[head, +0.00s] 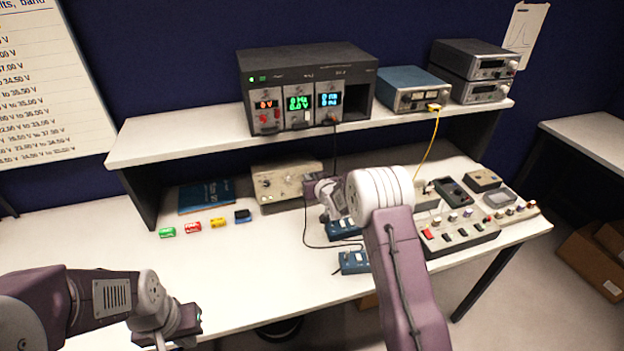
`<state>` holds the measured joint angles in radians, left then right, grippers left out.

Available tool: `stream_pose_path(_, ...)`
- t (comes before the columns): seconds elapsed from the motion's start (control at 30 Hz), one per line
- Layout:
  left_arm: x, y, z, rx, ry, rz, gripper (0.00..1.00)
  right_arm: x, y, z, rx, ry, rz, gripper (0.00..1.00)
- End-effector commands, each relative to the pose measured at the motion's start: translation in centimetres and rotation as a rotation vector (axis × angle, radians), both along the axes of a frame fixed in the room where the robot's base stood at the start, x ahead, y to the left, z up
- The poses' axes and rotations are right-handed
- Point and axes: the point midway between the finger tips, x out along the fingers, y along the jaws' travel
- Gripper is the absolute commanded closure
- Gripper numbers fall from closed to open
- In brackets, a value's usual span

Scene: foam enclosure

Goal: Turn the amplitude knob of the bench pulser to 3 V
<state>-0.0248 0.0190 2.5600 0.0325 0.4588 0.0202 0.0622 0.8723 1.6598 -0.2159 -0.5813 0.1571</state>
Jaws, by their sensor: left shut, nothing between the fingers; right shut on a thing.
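The beige box that looks like the bench pulser (284,178) stands at the back of the bench under the shelf, its knobbed front facing me. My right gripper (308,189) is at the right end of that front panel. It is shut on what appears to be a knob there, but its own body hides the knob and the fingertips. The knob's setting and the panel marks are too small to read. My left gripper (199,318) is shut and empty, low over the front left of the bench, well apart from the pulser.
A blue booklet (206,196) and several small coloured blocks (192,227) lie left of the pulser. Blue boxes (354,262) with a dark cable lie near my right forearm. A panel with switches (458,236) is at the right. The front-left bench is clear.

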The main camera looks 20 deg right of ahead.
Motion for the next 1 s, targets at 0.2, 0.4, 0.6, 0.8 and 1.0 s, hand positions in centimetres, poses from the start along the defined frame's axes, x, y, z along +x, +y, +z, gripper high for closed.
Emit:
stream_pose_path(0.2, 0.0, 0.0, -0.8, 0.000, 0.000, 0.000, 1.00, 0.0, 0.0, -0.1, 0.169, 0.004, -0.068, 1.00)
stream_pose_path(0.4, 0.0, 0.0, -1.2, 0.000, 0.000, 0.000, 1.00, 0.0, 0.0, -0.1, 0.347, 0.011, -0.140, 1.00)
stream_pose_path(0.6, 0.0, 0.0, -1.5, 0.000, 0.000, 0.000, 1.00, 0.0, 0.0, -0.1, 0.523, 0.016, -0.211, 1.00)
stream_pose_path(0.8, 0.0, 0.0, -1.8, 0.000, 0.000, 0.000, 1.00, 0.0, 0.0, -0.1, 0.700, 0.023, -0.284, 1.00)
stream_pose_path(1.0, 0.0, 0.0, -2.0, 0.000, 0.000, 0.000, 1.00, 0.0, 0.0, -0.1, 0.875, 0.029, -0.354, 1.00)
